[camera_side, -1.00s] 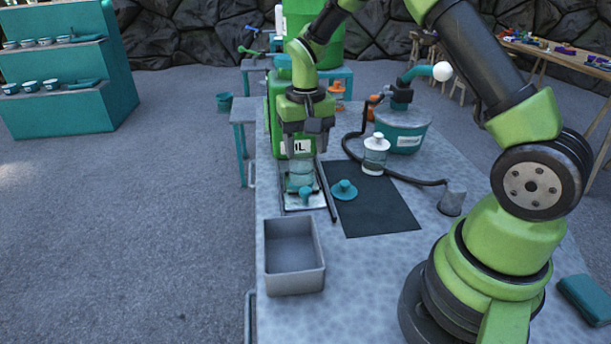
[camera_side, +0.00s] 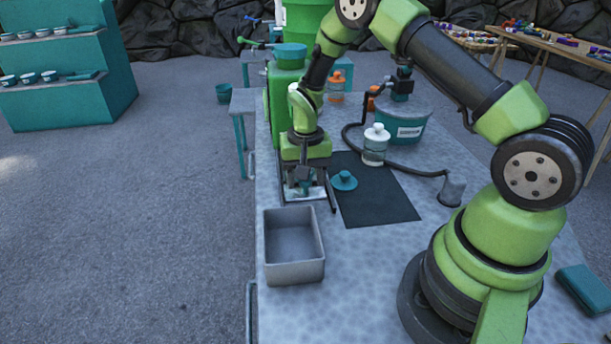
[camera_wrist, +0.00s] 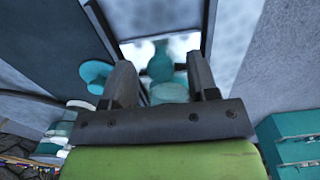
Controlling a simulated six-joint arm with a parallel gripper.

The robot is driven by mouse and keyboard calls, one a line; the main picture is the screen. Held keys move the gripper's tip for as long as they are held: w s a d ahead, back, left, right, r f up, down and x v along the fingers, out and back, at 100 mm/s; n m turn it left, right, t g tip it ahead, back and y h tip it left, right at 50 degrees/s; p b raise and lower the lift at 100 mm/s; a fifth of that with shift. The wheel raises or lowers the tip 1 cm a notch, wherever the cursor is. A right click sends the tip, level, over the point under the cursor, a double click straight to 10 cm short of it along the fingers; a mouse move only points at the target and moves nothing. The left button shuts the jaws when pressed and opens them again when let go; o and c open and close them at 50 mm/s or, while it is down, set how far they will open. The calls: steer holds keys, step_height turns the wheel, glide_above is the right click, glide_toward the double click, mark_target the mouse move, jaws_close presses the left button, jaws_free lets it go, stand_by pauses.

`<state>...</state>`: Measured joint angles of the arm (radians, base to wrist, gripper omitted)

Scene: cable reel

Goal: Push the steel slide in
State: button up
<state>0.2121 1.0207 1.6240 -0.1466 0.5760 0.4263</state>
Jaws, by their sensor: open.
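The steel slide (camera_side: 319,193) is a bright flat plate between two dark rails on the bench. It also shows shiny in the wrist view (camera_wrist: 184,43). A teal knob (camera_wrist: 160,64) stands on the plate, with a translucent teal part (camera_wrist: 169,93) close to my gripper. My gripper (camera_side: 303,188) is low over the slide and points down. In the wrist view its two fingers stand apart, one on each side of the teal parts. I cannot tell whether the fingers touch them. My gripper hides much of the slide in the side view.
A grey open bin (camera_side: 293,270) stands in front of the slide. A dark mat (camera_side: 380,207) lies to the right, with a teal lid (camera_side: 344,181) and a white-capped bottle (camera_side: 376,146). A black hose (camera_side: 418,179) curves behind. The green machine (camera_side: 281,110) stands behind my gripper.

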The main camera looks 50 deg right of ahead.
jaws_close()
steer(key=shift+w+d, duration=1.6)
steer(key=shift+w, duration=0.1)
jaws_free()
step_height(320, 180, up, 10)
steer(key=shift+s, duration=0.1)
